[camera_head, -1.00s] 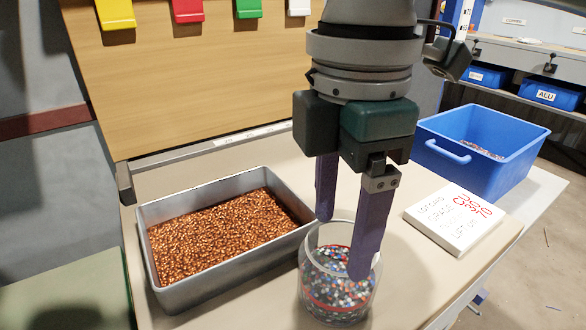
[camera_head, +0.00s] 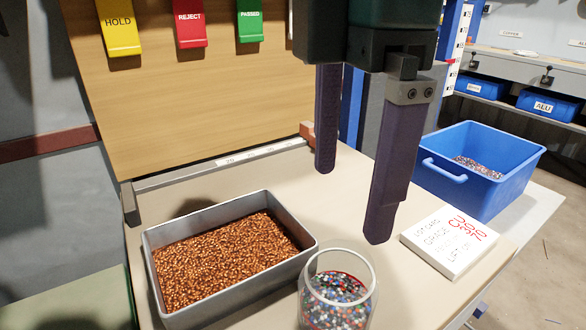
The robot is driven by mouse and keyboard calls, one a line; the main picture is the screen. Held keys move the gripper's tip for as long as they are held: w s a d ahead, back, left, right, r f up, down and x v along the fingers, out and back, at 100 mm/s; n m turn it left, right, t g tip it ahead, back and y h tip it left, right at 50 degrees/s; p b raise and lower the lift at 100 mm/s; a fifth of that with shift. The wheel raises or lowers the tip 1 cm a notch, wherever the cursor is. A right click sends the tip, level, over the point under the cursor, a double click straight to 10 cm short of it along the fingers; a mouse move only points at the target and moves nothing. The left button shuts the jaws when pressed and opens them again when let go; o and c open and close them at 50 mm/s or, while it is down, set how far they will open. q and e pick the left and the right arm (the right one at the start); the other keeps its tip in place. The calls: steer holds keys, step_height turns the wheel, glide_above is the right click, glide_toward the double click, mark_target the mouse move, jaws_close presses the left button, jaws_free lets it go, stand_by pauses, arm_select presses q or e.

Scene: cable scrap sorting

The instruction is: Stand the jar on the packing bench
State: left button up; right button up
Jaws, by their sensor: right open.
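The glass jar (camera_head: 339,292) holds multicoloured granules and stands upright on the bench (camera_head: 440,295) at the bottom of the head view. Its base is cut off by the picture's lower edge. My right gripper (camera_head: 351,208) is open and empty, with its two purple fingers pointing down above and behind the jar, apart from it. My left gripper is not in view.
A grey tray (camera_head: 312,244) of copper granules sits left of the jar. A white lettered card block (camera_head: 449,242) and a blue bin (camera_head: 478,185) with granules lie to the right. A board with coloured tags (camera_head: 189,28) rises behind.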

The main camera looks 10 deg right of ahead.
step_height(320, 180, up, 3)
stand_by(0.4)
steer(key=s+a+r+m+t+y+p, duration=0.25)
steer(key=s+a+m+y+p, duration=0.35)
steer(key=p, duration=0.8)
steer(key=s+d+r+m+t+h+p, duration=0.1)
steer(key=s+d+r+m+h+p, duration=0.2)
steer(key=s+d+m+p, duration=0.3)
steer(key=s+d+r+m+h+p, duration=0.3)
steer(key=s+d+m+p, duration=0.25)
steer(key=d, duration=0.35)
step_height(320, 180, up, 36)
steer(key=w+p, duration=0.1)
steer(key=p, duration=3.5)
steer(key=shift+a, duration=0.3)
